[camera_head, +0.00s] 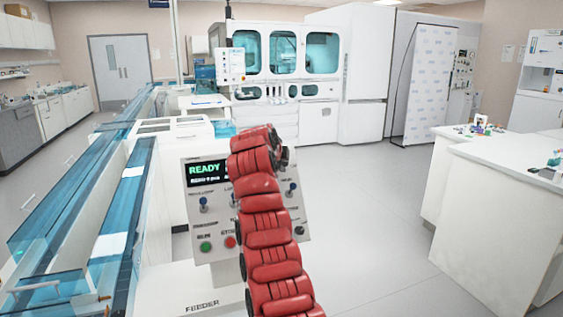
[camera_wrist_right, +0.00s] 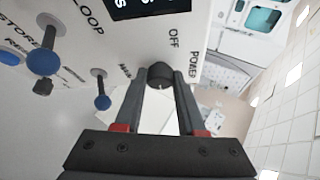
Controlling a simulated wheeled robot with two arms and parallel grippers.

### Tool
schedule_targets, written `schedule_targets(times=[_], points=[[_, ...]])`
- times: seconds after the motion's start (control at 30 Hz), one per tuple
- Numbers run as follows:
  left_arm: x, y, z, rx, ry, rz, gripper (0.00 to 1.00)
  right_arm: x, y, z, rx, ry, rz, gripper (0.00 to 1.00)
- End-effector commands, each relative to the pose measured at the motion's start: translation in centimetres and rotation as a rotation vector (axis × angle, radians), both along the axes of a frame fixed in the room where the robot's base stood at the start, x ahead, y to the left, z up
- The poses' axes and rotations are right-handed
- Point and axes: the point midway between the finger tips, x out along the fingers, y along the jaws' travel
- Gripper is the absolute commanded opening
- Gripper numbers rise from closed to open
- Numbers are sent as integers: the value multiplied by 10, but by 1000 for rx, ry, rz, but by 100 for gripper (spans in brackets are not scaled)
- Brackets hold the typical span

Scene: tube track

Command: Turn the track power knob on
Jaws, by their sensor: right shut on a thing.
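The power knob (camera_wrist_right: 159,74) is a small round black knob at the edge of the white control panel (camera_wrist_right: 85,68). In the wrist view, the words POWER and OFF are printed beside it. My right gripper (camera_wrist_right: 160,80) is shut on the knob, one dark finger on each side. I cannot tell which setting the knob points to. In the head view, my red right arm covers much of the panel (camera_head: 219,225) and hides the knob. The panel's display (camera_head: 206,172) reads READY in green. My left gripper is not in view.
Blue toggle levers (camera_wrist_right: 45,55) stick out of the panel near the gripper. Green (camera_head: 206,247) and red buttons sit low on it. The clear blue track (camera_head: 75,190) runs along the left. A white counter (camera_head: 490,190) stands at the right, with open floor (camera_head: 375,230) between.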

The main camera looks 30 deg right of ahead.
Motion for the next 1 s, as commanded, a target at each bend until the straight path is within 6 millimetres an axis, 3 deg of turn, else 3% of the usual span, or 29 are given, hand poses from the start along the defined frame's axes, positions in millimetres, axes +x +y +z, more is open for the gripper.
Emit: schedule_targets(times=[0.3, 0.33, 0.47, 0.8, 1.0], points=[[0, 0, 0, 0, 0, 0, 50, 0, 1, -1, 3, 2, 1, 0], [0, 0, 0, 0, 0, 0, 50, 0, 1, -1, 3, 1, 1, 44], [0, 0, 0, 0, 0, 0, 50, 0, 1, -1, 2, 1, 1, 68], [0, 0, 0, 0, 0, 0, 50, -1, 1, 1, 0, 0, 1, 69], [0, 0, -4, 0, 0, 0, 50, -11, 16, 12, -2, -4, 3, 69]])
